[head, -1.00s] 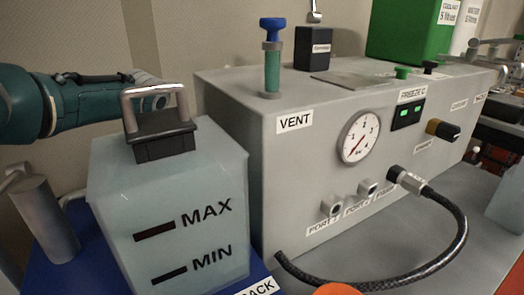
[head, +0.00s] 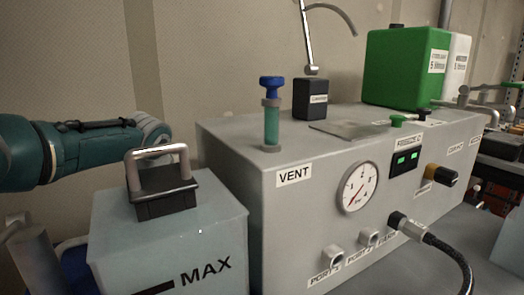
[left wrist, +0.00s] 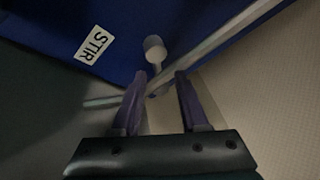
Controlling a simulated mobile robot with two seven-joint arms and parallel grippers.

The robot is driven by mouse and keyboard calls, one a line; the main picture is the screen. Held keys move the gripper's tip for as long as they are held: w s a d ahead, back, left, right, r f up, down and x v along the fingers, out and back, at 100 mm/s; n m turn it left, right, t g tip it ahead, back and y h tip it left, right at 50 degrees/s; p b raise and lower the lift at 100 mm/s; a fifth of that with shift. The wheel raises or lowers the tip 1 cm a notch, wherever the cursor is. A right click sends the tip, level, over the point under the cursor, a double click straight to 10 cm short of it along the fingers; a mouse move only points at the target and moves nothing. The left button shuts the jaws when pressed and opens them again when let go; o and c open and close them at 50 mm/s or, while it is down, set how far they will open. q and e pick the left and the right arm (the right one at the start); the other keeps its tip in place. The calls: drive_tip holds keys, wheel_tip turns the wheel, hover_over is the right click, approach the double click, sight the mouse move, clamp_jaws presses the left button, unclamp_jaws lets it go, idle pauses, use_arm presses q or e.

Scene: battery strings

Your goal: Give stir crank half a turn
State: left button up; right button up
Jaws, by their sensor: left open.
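In the left wrist view, a pale grey crank with a rounded knob (left wrist: 154,47) stands near a blue surface with a white STIR label (left wrist: 95,42). My left gripper (left wrist: 160,76) is open, its two purple fingers pointing toward the crank. The knob lies just beyond the gap between the fingertips; I cannot tell whether either finger touches it. A long pale bar (left wrist: 225,38) runs diagonally behind the fingers. In the head view my teal left arm comes in from the left, and its gripper and the crank are hidden. My right gripper is in neither view.
A translucent tank marked MAX (head: 110,240) with a black-and-metal handle (head: 165,190) stands before my left arm. Right of it is a grey box with a VENT label (head: 293,175), a gauge (head: 357,188) and a black hose (head: 452,252).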

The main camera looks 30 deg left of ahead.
use_arm(q)
wheel_tip(320, 180, up, 18)
drive_tip(key=p, duration=0.1)
drive_tip(key=shift+r+p, duration=0.15)
drive_tip(key=shift+p, duration=0.2)
